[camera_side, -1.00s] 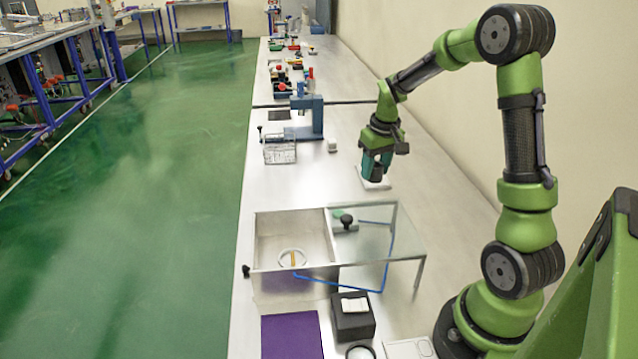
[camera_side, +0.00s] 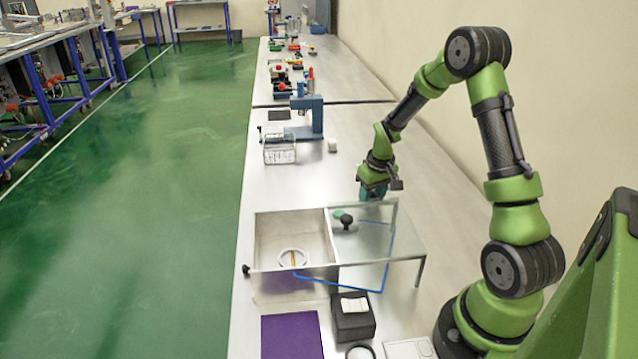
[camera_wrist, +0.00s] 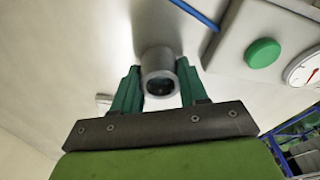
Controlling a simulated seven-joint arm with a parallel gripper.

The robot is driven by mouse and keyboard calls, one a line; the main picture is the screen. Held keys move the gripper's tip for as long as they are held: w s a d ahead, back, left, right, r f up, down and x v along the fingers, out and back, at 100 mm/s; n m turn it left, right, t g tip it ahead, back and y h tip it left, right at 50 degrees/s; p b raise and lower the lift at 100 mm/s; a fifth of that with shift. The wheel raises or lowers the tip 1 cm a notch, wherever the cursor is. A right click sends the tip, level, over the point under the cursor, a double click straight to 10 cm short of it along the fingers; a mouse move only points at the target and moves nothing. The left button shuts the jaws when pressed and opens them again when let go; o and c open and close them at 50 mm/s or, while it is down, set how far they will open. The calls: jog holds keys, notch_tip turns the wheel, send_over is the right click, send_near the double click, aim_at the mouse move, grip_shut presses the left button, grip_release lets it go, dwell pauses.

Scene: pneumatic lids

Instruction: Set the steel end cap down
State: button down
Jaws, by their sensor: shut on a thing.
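My gripper (camera_side: 374,190) is low over the bench, just behind the glass panel beside the metal box. In the wrist view its green fingers (camera_wrist: 159,90) are closed on the sides of the steel end cap (camera_wrist: 158,62), a short grey cylinder with a dark hollow end facing the camera. In the side view I cannot make out the cap. Whether its far end touches the bench is hidden.
An open metal box (camera_side: 262,240) holds a white ring (camera_side: 293,257). A clear glass panel (camera_side: 385,255) extends right from it, with a blue tube (camera_side: 345,289) nearby. A green button (camera_wrist: 262,53) and a dial gauge (camera_wrist: 306,68) are right of the cap.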

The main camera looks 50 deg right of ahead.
jog(key=c, duration=0.6)
grip_release()
jog(key=shift+f, duration=0.1)
notch_tip(320, 180, up, 12)
jog(key=s, duration=0.2)
jog(key=s+a+r+t, duration=0.1)
jog(key=s+a+r, duration=0.1)
jog(key=a, duration=0.5)
jog(key=s+a+r+t+y, duration=0.1)
jog(key=s+a+r+t, duration=0.1)
jog(key=a+r, duration=0.3)
jog(key=s+a+r+t, duration=0.1)
jog(key=s+a+r, duration=0.2)
jog(key=a, duration=0.6)
jog(key=shift+a+r+t, duration=0.3)
jog(key=shift+r+t, duration=0.1)
jog(key=shift+r, duration=0.2)
jog(key=shift+o, duration=0.3)
jog(key=s+a+t+y, duration=0.1)
jog(key=s+a, duration=0.3)
jog(key=shift+a+r+n+y, duration=0.15)
jog(key=shift+n+y, duration=0.15)
